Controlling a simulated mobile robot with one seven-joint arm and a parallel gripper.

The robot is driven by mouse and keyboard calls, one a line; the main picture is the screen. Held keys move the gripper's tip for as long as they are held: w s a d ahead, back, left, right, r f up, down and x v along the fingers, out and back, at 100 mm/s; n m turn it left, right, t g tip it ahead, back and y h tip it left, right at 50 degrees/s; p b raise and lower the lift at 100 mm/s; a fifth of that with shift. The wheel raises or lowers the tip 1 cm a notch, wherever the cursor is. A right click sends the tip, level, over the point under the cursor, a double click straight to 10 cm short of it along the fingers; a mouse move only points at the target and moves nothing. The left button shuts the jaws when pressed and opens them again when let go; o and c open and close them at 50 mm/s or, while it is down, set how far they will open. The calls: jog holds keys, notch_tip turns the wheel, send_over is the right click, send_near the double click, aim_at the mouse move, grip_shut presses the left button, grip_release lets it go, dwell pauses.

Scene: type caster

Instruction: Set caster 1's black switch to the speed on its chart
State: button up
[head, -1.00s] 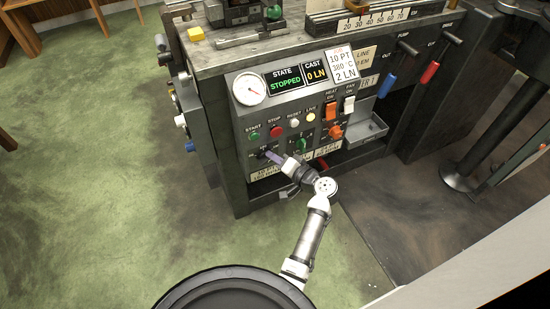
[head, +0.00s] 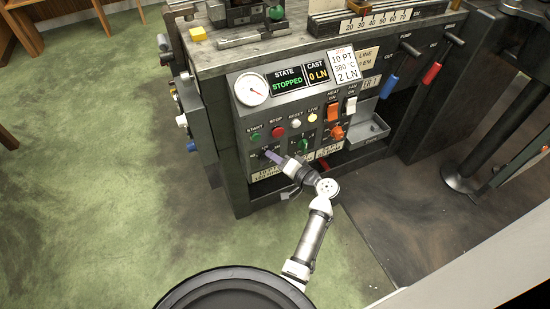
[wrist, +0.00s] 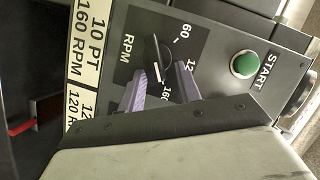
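My gripper (wrist: 161,75) is open at the black switch (wrist: 154,50) on caster 1's panel. In the wrist view its two purple fingers stand apart, one on each side of the switch; I cannot tell whether they touch it. A white mark on the switch lies toward the 160 end of the dial, which also shows 60 and a partly hidden 12-. The chart (wrist: 91,45) beside it reads 10 PT 160 RPM, with a 120 RPM row partly hidden. In the head view my gripper (head: 270,156) covers the switch. The order card (head: 344,65) reads 10 PT, 380 C, 2 LN.
The green START button (wrist: 244,64) is close beside the switch; in the head view the red STOP button (head: 278,132) is beyond it. A green-knobbed dial (head: 304,145) and a tray (head: 367,133) are to the right. The state display (head: 287,80) reads STOPPED.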

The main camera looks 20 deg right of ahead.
jog(key=b+v, duration=0.1)
jog(key=v, duration=1.2)
jog(key=shift+s+f, duration=0.1)
jog(key=shift+s, duration=0.1)
